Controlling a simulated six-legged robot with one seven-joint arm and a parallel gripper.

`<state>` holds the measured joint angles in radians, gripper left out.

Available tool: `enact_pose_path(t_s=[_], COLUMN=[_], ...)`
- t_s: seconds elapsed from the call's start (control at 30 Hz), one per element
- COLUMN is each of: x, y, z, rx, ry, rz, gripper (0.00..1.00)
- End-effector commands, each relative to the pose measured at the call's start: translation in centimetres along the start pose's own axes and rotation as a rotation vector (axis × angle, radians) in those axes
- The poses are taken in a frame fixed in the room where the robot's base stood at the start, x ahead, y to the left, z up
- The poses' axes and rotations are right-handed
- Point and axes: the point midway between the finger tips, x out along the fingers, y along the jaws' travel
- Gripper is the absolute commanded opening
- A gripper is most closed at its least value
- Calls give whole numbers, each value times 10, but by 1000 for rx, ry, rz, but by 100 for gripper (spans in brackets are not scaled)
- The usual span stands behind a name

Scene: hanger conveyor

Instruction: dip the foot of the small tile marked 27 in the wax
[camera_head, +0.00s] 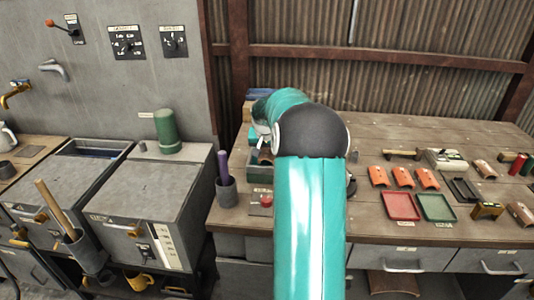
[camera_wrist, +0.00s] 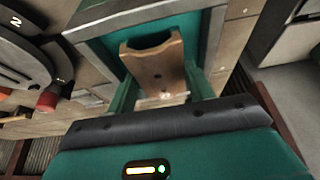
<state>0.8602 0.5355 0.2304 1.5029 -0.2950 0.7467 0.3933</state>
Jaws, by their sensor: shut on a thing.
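In the wrist view a small brown curved tile (camera_wrist: 158,62) stands between the two green fingers of my gripper (camera_wrist: 160,92), which is shut on it. A pale mark shows near its gripped end; I cannot read a number. Its far, scooped end lies over a grey-rimmed box with a teal inside (camera_wrist: 205,45). I cannot tell whether the tile touches what is in it, or whether that is the wax.
A round grey dial (camera_wrist: 22,60) and a red knob (camera_wrist: 47,98) are left in the wrist view. In the head view a grey cup (camera_head: 226,192) stands left of my arm. Orange tiles (camera_head: 402,177), a red tray (camera_head: 400,206) and a green tray (camera_head: 436,207) lie to the right.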

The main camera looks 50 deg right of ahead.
Motion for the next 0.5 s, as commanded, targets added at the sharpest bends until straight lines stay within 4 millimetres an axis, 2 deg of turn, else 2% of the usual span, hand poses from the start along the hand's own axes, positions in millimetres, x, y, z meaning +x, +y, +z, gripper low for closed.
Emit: enact_pose_path(t_s=[0.5], x=[-14], y=[0], z=[-6], rx=[0], ry=[2], rz=[-1], gripper=[28])
